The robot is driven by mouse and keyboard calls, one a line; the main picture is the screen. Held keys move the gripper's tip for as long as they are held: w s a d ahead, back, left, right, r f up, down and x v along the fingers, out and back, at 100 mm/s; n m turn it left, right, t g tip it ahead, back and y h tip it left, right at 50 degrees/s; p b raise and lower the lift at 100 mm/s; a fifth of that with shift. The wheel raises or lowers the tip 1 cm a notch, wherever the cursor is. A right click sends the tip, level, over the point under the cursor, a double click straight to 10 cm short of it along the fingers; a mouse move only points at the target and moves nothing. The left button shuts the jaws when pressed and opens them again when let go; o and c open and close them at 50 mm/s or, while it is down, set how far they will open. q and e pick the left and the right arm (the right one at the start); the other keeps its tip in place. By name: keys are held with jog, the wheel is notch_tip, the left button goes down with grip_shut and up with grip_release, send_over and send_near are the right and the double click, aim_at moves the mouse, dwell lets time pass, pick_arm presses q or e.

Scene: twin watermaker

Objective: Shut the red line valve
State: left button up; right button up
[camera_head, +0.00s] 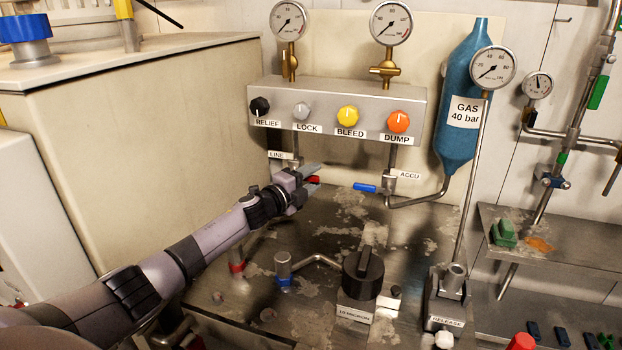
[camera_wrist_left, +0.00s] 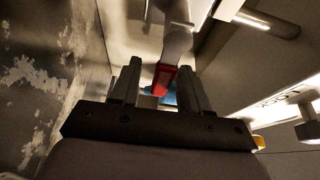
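The red line valve's handle (camera_head: 314,180) shows as a small red patch between my left gripper's fingers in the head view, under the LINE label (camera_head: 278,155). The gripper hides most of the valve body. In the left wrist view the red handle (camera_wrist_left: 164,78) hangs between the two fingertips, with a gap on the left finger's side and closer to the right finger. My left gripper (camera_head: 313,175) is open around the handle; it also shows in the left wrist view (camera_wrist_left: 160,88). I cannot tell whether the right finger touches the handle. My right gripper is not in view.
The blue ACCU valve handle (camera_head: 365,188) is just right of my gripper. The knob panel (camera_head: 338,92) hangs above. A black filter knob (camera_head: 363,272) and a blue-ringed pipe stub (camera_head: 283,268) stand on the metal bench. A large beige cabinet (camera_head: 150,150) is at left.

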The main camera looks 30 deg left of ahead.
aim_at(309, 179)
pick_arm(q)
jog(key=shift+s, duration=0.1)
jog(key=s+p, duration=0.1)
jog(key=s, duration=0.2)
jog(key=s+p, duration=0.1)
jog(key=s, duration=0.1)
jog(key=shift+a+p, duration=0.35)
jog(key=shift+a, duration=0.05)
jog(key=shift+s+a, duration=0.15)
jog(key=shift+s, duration=0.8)
